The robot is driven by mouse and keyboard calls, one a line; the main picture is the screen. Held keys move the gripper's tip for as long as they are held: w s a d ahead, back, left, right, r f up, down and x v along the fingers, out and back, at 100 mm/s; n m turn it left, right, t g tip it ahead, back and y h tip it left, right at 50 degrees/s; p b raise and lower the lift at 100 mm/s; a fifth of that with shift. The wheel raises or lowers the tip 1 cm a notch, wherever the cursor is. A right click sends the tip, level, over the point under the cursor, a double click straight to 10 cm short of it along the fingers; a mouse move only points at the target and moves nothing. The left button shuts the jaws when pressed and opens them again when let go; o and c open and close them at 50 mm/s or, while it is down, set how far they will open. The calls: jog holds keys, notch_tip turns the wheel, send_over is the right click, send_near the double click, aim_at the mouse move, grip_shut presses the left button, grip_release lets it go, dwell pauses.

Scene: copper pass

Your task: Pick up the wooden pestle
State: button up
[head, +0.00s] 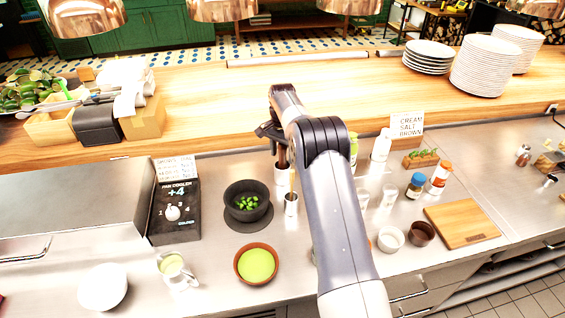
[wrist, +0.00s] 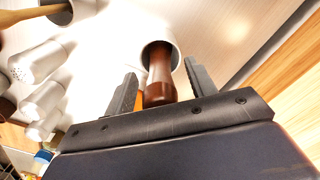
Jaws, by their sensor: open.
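The wooden pestle (wrist: 160,75) is dark reddish brown and stands in a light round container (wrist: 173,54) in the wrist view. Its rounded end points toward my gripper (wrist: 159,72). My gripper is open, with one finger on each side of the pestle; I cannot tell whether either touches it. In the head view the pestle (head: 282,158) shows just under my gripper (head: 272,134), above its container (head: 282,176), partly hidden by my arm. The pestle's lower end is hidden inside the container.
A dark mortar (head: 232,190) with green leaves stands left of the container, and a small metal cup (head: 291,204) stands close in front. A bowl of green sauce (head: 257,264) is nearer. Bottles (head: 382,145) and glasses stand to the right. A wooden ledge (head: 200,110) runs behind.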

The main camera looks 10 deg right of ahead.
jog(key=shift+f, duration=0.2)
jog(key=c, duration=1)
jog(key=shift+r, duration=0.1)
jog(key=shift+c, duration=0.2)
